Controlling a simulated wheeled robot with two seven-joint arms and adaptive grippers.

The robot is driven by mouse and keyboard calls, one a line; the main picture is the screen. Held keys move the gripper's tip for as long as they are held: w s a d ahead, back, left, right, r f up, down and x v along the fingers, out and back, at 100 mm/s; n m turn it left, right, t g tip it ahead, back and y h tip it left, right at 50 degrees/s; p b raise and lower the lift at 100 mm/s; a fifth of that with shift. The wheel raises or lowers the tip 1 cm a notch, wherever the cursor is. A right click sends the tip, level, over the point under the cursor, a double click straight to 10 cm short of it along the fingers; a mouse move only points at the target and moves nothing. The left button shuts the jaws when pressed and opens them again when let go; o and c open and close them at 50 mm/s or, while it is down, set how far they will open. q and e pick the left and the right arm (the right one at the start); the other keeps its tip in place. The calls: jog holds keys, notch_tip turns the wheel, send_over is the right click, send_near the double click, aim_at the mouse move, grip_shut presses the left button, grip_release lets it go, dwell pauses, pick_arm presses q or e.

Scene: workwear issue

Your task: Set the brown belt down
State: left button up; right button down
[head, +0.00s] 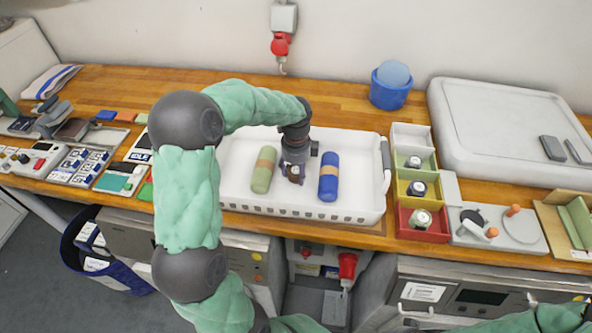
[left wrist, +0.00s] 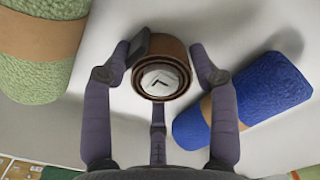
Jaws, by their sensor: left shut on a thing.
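The brown belt (left wrist: 161,76) is a rolled coil with a pale round centre, seen in the left wrist view between my left gripper's fingers (left wrist: 164,75). In the head view my left gripper (head: 293,172) points down into the white tray (head: 340,212), shut on the belt (head: 295,180), which is mostly hidden there. A green roll (head: 263,170) with a tan band lies left of the gripper. A blue roll (head: 328,176) with a tan band lies to its right. I cannot tell whether the belt touches the tray floor. My right gripper is not in view.
Small bins, white, green, yellow and red (head: 424,228), stand right of the tray. A blue tub (head: 390,92) stands behind it, and a large pale case (head: 510,125) lies at the back right. The tray floor is bare between and around the rolls.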

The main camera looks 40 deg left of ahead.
aim_at(296, 170)
pick_arm(q)
jog(key=o, duration=1.3)
jog(key=shift+c, duration=0.2)
notch_tip(296, 170, up, 12)
jog(key=p, duration=0.3)
jog(key=shift+r, duration=0.1)
